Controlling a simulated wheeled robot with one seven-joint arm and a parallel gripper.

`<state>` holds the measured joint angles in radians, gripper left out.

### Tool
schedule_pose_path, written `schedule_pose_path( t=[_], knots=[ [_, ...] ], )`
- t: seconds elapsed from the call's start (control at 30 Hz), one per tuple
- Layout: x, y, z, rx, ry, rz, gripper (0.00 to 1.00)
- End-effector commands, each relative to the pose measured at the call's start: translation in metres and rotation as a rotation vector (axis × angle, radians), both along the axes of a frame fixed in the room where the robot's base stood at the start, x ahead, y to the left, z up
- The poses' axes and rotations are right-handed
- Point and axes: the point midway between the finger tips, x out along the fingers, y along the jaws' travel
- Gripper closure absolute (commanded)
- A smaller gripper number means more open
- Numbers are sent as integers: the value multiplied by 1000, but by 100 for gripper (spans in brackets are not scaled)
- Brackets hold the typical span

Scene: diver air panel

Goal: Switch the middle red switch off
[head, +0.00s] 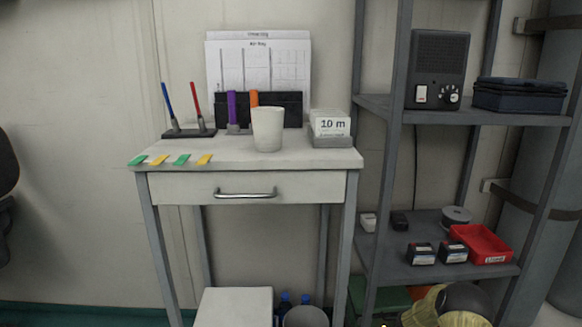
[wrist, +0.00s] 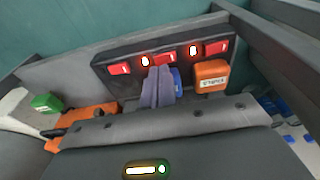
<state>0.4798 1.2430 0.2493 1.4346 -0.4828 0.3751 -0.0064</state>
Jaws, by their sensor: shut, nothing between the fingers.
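In the wrist view a dark panel (wrist: 103,65) carries three red switches in a row: left (wrist: 119,68), middle (wrist: 164,53) and right (wrist: 215,47). Glowing red-rimmed lights sit between them, one left of the middle switch (wrist: 145,61) and one right of it (wrist: 193,50). My gripper (wrist: 158,70) is shut and empty, its fingertips just below the middle switch in the picture. I cannot tell whether they touch it. The switch's rocker position is too small to read. The head view shows neither the panel nor my gripper.
An orange labelled box (wrist: 212,74) is close right of my fingers, and a blue item (wrist: 176,78) is partly hidden behind them. A green block (wrist: 45,103) lies at left. The head view shows a small table (head: 250,158) and a shelf unit (head: 470,115).

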Motion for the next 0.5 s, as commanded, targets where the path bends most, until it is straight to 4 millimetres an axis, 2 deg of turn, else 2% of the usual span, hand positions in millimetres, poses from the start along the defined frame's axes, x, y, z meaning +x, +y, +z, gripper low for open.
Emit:
schedule_pose_path(
  t=[0.5],
  knots=[
    [0,0,-6,0,0,0,100]
  ],
)
